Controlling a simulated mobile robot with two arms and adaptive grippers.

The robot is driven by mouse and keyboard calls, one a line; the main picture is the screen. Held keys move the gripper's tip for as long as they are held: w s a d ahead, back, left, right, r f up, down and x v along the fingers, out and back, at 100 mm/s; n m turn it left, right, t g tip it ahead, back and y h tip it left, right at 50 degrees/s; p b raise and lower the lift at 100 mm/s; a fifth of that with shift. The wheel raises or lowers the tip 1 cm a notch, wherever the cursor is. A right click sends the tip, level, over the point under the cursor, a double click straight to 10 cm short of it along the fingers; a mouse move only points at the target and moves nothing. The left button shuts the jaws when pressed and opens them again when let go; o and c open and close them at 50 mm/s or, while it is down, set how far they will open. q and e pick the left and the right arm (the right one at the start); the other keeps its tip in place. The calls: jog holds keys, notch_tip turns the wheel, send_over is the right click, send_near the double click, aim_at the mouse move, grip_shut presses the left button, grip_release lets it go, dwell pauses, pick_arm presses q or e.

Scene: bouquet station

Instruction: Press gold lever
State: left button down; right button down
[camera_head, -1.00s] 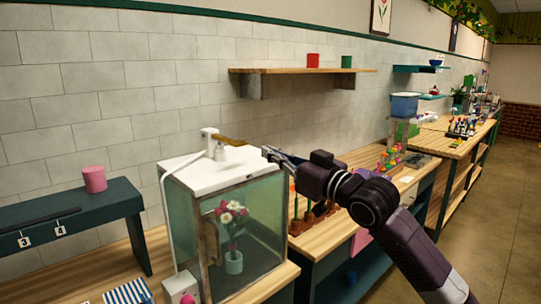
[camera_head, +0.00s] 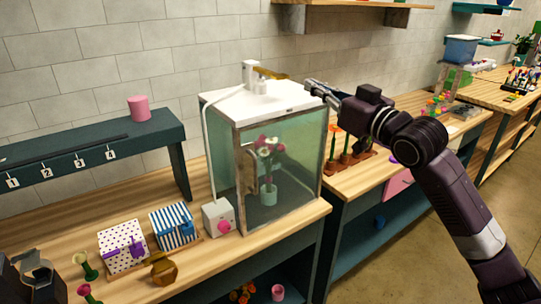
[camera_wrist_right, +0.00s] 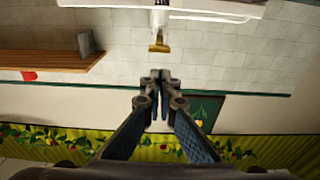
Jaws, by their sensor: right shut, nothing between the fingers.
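The gold lever (camera_head: 270,75) sticks out from a white fitting (camera_head: 250,72) on the white top of a glass case (camera_head: 263,150). It also shows in the right wrist view (camera_wrist_right: 159,46), just beyond my fingertips. My right gripper (camera_head: 310,85) is shut and empty, to the right of the lever at about the height of the case top. In the wrist view its closed fingertips (camera_wrist_right: 160,74) point toward the lever with a small gap in the picture. A dark part of my left gripper (camera_head: 36,272) shows at the lower left edge; its fingers are unclear.
A vase of pink and white flowers (camera_head: 268,187) stands inside the case. A small white box with a pink knob (camera_head: 219,218) is beside it. Two patterned boxes, dotted (camera_head: 122,248) and striped (camera_head: 173,226), sit on the left counter. A wooden shelf (camera_head: 355,3) hangs above.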

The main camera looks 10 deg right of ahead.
notch_tip(320, 180, up, 8)
jog(key=w+g+h+p, duration=0.1)
jog(key=g+p, duration=0.2)
jog(key=p, duration=0.2)
jog(key=shift+a+r+g, duration=0.2)
jog(key=shift+a+g, duration=0.05)
jog(key=shift+g, duration=0.05)
jog(key=shift+w, duration=0.15)
jog(key=w+a+f+p, duration=0.1)
jog(key=w+f+p, duration=0.1)
jog(key=w, duration=0.1)
jog(key=w+a+f+p, duration=0.1)
jog(key=w+f+p, duration=0.1)
jog(key=w+p, duration=0.1)
jog(key=w+a+f+p, duration=0.1)
jog(key=w+f+p, duration=0.1)
jog(key=w, duration=0.1)
jog(key=shift+a+f, duration=0.1)
jog(key=shift+f, duration=0.05)
jog(key=shift+a, duration=0.1)
jog(key=shift+f, duration=0.1)
